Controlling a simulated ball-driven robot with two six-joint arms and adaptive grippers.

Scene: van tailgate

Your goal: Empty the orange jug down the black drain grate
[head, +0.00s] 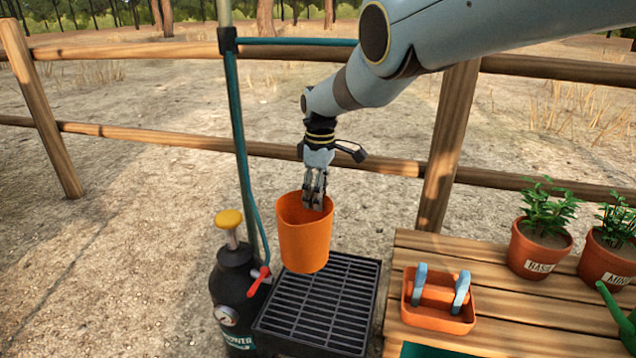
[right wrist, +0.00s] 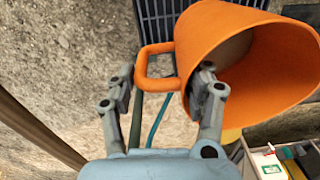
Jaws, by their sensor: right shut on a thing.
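The orange jug (head: 304,240) hangs close to upright over the rear part of the black drain grate (head: 318,305). My right gripper (head: 314,200) is shut on the jug at its far rim side. In the right wrist view the jug (right wrist: 265,50) shows its open mouth and a loop handle (right wrist: 143,65); the gripper's fingers (right wrist: 160,100) are on either side of the handle region. A paler patch shows inside, but I cannot tell whether it is liquid. A corner of the grate (right wrist: 160,18) shows behind the jug. My left gripper is not in view.
A black pressure sprayer (head: 235,290) with a yellow knob stands left of the grate, beside a green pole (head: 238,120) with a hose. To the right, a wooden table (head: 540,290) bears an orange caddy (head: 435,317) and potted herbs (head: 540,250). A wooden fence runs behind.

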